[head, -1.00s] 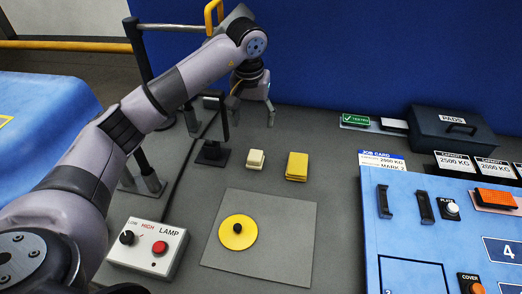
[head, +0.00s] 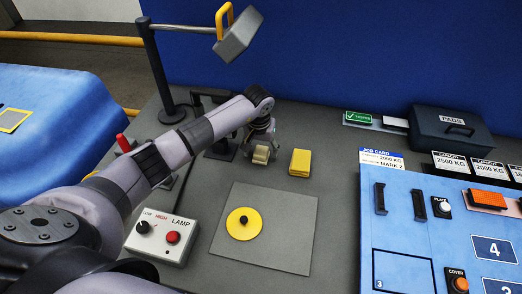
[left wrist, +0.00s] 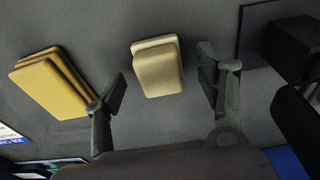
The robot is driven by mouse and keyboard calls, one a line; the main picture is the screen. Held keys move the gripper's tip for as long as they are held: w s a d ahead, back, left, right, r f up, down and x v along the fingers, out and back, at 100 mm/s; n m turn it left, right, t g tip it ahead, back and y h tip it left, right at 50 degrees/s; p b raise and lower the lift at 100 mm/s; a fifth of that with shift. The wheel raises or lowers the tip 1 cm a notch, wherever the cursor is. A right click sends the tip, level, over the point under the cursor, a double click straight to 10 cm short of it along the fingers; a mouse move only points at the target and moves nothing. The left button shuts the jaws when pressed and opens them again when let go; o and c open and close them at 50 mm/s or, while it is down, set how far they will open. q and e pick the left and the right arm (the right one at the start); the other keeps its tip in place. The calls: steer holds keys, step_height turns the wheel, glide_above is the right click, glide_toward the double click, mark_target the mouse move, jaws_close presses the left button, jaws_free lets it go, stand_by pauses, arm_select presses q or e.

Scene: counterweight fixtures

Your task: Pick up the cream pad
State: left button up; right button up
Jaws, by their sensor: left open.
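The cream pad (head: 261,155) is a small stepped block on the grey table. It also shows in the left wrist view (left wrist: 158,72), upper middle, between the two fingers of my left gripper. My left gripper (left wrist: 165,88) is open, with one finger on each side of the pad and a visible gap on both sides. In the head view my left gripper (head: 260,146) is at the pad, partly covering it. Whether the fingers are down at the pad's height I cannot tell. My right gripper is not in view.
A yellow stack of pads (head: 300,162) lies close to the right of the cream pad. A grey mat (head: 285,240) with a yellow disc (head: 243,223) is in front. A lamp box (head: 162,237) stands front left, a blue panel (head: 405,240) at right.

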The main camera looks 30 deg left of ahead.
mark_target(261, 150)
arm_select(q)
steer(key=shift+w+f, duration=0.1)
steer(key=shift+f, duration=0.55)
steer(key=shift+c, duration=0.4)
steer(key=c, duration=1.2)
steer(key=shift+o, duration=0.2)
steer(key=shift+r, duration=0.1)
steer(key=shift+w+r, duration=0.1)
steer(key=shift+r, duration=0.45)
step_height(261, 150, up, 19)
steer(key=b, duration=0.5)
steer(key=shift+f, duration=0.1)
